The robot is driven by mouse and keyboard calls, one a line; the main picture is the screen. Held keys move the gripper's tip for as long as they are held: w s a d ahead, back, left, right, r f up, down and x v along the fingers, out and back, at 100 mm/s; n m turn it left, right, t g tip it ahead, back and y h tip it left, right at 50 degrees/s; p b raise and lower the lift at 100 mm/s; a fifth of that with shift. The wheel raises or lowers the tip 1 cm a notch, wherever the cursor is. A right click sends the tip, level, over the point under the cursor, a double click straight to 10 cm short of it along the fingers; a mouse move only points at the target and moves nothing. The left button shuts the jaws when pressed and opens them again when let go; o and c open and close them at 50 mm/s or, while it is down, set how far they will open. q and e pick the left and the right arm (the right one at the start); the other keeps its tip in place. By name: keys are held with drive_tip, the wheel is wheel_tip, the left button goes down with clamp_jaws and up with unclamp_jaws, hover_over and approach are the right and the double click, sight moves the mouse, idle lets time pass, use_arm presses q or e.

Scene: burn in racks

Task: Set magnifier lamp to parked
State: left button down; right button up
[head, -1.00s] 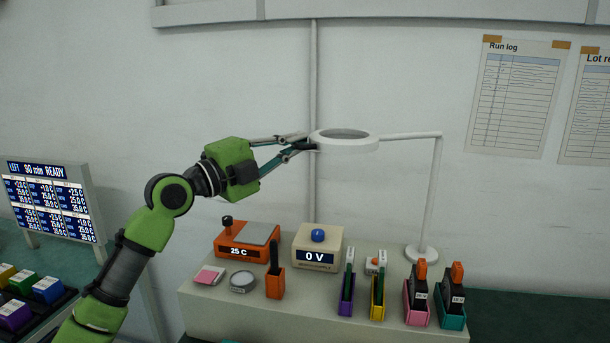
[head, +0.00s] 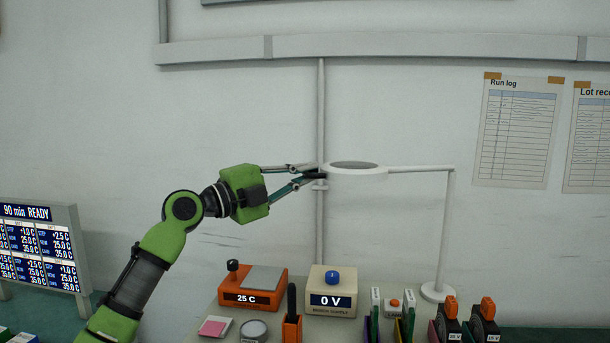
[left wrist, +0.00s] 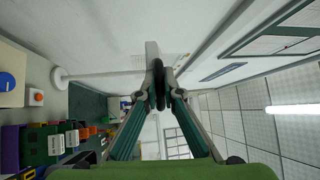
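The magnifier lamp (head: 448,235) is white, with a round base, an upright pole and a level arm reaching left to a ring head (head: 356,168). In the head view the ring is nearly edge-on, raised above the bench instruments. My left gripper (head: 320,173) is at the ring's left edge, with its fingers converging on the rim. In the left wrist view the fingertips (left wrist: 160,88) are drawn together at the ring's white edge (left wrist: 152,52), which they partly hide. The lamp base (left wrist: 58,78) shows at the left there. My right gripper is not in view.
Below the ring stand an orange 25 C device (head: 252,288), a beige 0 V supply (head: 332,293) and several coloured holders on the bench. A status display (head: 40,250) is at the left. The wall with a vertical conduit (head: 320,110) is behind; air around the ring is clear.

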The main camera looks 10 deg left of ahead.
use_arm(q)
drive_tip(key=c, duration=2.2)
unclamp_jaws()
drive_tip(key=shift+o, duration=0.2)
drive_tip(key=v, duration=1.2)
